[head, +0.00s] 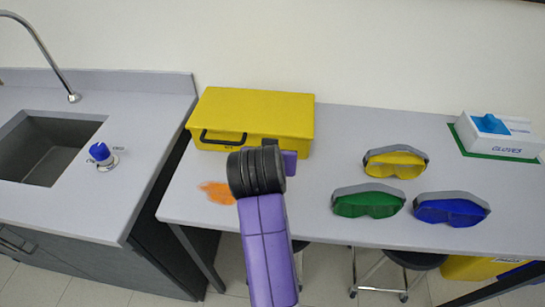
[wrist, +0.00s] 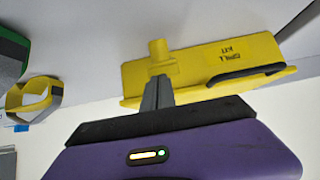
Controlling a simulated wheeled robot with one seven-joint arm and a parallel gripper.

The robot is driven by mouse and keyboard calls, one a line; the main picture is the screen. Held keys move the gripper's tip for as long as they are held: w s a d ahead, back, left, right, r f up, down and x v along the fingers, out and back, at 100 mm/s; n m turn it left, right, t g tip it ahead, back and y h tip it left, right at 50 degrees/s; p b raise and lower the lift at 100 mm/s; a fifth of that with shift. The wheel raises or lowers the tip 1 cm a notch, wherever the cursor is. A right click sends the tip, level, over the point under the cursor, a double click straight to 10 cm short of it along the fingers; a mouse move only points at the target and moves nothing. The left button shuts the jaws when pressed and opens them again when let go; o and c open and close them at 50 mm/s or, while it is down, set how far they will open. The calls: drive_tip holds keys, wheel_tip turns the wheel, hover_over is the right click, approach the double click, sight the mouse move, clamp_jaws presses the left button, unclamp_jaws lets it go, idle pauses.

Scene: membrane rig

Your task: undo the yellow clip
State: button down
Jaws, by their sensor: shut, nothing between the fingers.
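The yellow spill kit box (head: 262,108) stands on the grey bench with its lid down and a black handle (head: 222,138) on its front. In the wrist view the box (wrist: 205,62) appears upside down, with lettering on its face. A yellow clip (wrist: 159,50) stands out from the box there. My gripper (wrist: 157,82) is shut and empty, with its grey fingertips right by the base of the clip. I cannot tell whether they touch it. In the head view my arm hides the clip and the fingertips.
An orange spill (head: 216,192) lies left of my arm. Yellow goggles (head: 396,163), green goggles (head: 367,203) and blue goggles (head: 452,210) lie to the right. A glove box (head: 510,142) is at the far right. A sink (head: 45,150) is at the left, across a gap.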

drive_tip(key=shift+w+d+r+p, duration=0.1)
drive_tip(key=shift+w+r+p, duration=0.25)
drive_tip(key=shift+r+p, duration=0.25)
drive_tip(key=shift+w+a+r+p, duration=0.1)
drive_tip(key=shift+w+r+p, duration=0.2)
drive_tip(key=shift+r+p, duration=0.35)
drive_tip(key=shift+w+d+r+p, duration=0.1)
drive_tip(key=shift+w+r+p, duration=0.3)
drive_tip(key=shift+r, duration=0.3)
drive_tip(key=shift+s+r, duration=0.15)
drive_tip(key=shift+s, duration=0.2)
drive_tip(key=b+v, duration=0.1)
drive_tip(key=v, duration=0.8)
drive_tip(key=shift+b, duration=0.35)
drive_tip(key=shift+w+r, duration=0.1)
drive_tip(key=w+a+r+n+t+y, duration=0.2)
drive_tip(key=w+a+r+t, duration=0.15)
drive_tip(key=r, duration=0.35)
drive_tip(key=s+d+f, duration=0.5)
drive_tip(key=s+d, duration=0.4)
drive_tip(key=s, duration=0.5)
drive_tip(key=s+d+f+m+t+h, duration=0.1)
drive_tip(key=s+d+f, duration=0.5)
drive_tip(key=s, duration=0.8)
drive_tip(key=s+d+f, duration=0.5)
drive_tip(key=s+d, duration=0.7)
drive_tip(key=s, duration=0.2)
drive_tip(key=shift+f+m+t+h, duration=0.3)
drive_tip(key=shift+t, duration=0.05)
